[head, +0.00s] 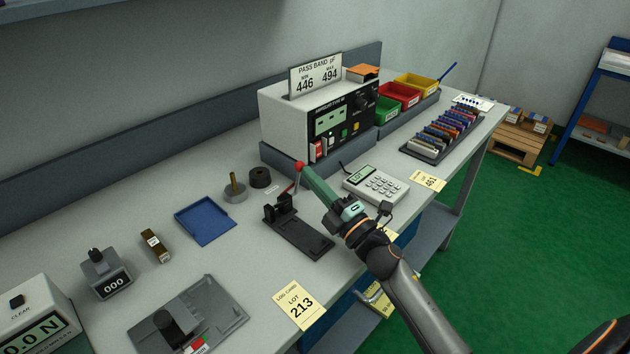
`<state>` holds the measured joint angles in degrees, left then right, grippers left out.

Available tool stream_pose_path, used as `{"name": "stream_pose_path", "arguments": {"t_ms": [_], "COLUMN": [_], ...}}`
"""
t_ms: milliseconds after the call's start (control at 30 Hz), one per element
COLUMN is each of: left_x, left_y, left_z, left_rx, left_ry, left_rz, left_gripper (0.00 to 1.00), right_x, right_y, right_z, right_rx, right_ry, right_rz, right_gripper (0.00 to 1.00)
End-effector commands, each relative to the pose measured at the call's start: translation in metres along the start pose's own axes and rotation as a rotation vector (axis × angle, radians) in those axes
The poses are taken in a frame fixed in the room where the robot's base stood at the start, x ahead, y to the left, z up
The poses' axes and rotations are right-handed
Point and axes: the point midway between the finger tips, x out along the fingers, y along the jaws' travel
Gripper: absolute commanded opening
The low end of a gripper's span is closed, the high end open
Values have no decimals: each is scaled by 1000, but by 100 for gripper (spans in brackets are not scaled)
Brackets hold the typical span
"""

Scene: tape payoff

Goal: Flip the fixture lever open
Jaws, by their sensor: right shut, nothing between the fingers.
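The black fixture (306,238) lies on the bench at the centre, with raised blocks at its far end. Its lever has a red ball knob (299,164) on a thin stem that rises, tilted, by those blocks; the stem is partly hidden by my gripper. My right gripper (305,172) comes in from the lower right, with its green fingers shut and nothing between them. Its fingertips are right beside the knob; I cannot tell whether they touch it. My left gripper is not in view.
A meter (318,122) with a pass band sign stands behind the fixture. A calculator (376,185) lies to the right. A blue tray (205,220), a spindle base (235,192) and a grey scale-like device (188,318) are to the left. A lot card (299,304) lies at the front edge.

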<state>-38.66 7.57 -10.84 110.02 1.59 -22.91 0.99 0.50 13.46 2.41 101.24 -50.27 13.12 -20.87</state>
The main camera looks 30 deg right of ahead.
Motion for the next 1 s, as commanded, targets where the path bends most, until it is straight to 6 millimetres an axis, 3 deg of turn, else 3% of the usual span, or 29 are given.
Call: {"name": "stream_pose_path", "arguments": {"t_ms": [500, 1000], "left_x": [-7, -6], "left_y": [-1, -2], "left_z": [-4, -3], "left_rx": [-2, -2], "left_ry": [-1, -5], "left_rz": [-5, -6], "left_gripper": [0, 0], "right_x": [33, 47], "right_y": [8, 6], "right_z": [-3, -5], "right_rx": [-1, -1], "right_ry": [0, 0], "right_rz": [0, 0], "right_gripper": [0, 0]}}
